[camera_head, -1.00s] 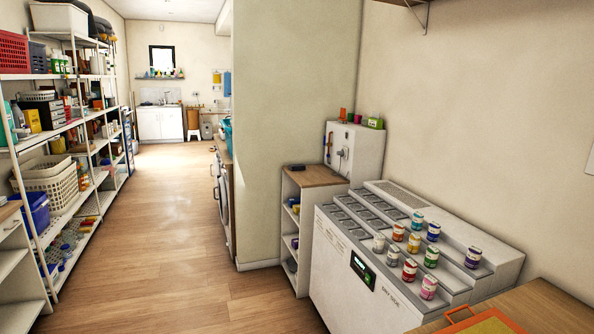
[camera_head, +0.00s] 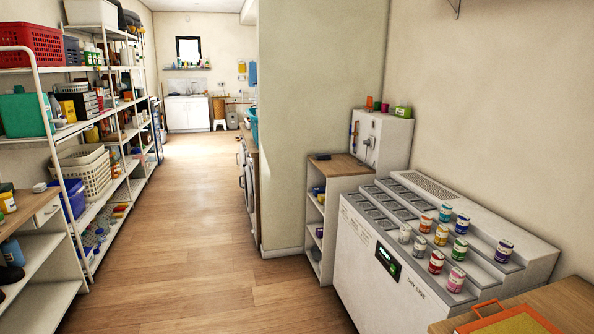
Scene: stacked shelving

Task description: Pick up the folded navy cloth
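I cannot make out a folded navy cloth in this view. My gripper is not in the picture. On the left, the stacked white shelving (camera_head: 72,222) holds baskets, bottles, boxes and bins. A blue bin (camera_head: 74,198) stands on its middle level, but its contents are too small to tell. A dark item lies on the near low unit (camera_head: 50,262) at the left edge and is partly cut off, so I cannot tell what it is.
A wooden floor aisle (camera_head: 205,215) runs clear to a white sink cabinet (camera_head: 187,114) at the back. On the right stand a grey machine (camera_head: 365,268) with several small jars, a small shelf unit (camera_head: 340,166) and a wooden table (camera_head: 570,300). A wall corner (camera_head: 300,130) juts out mid-view.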

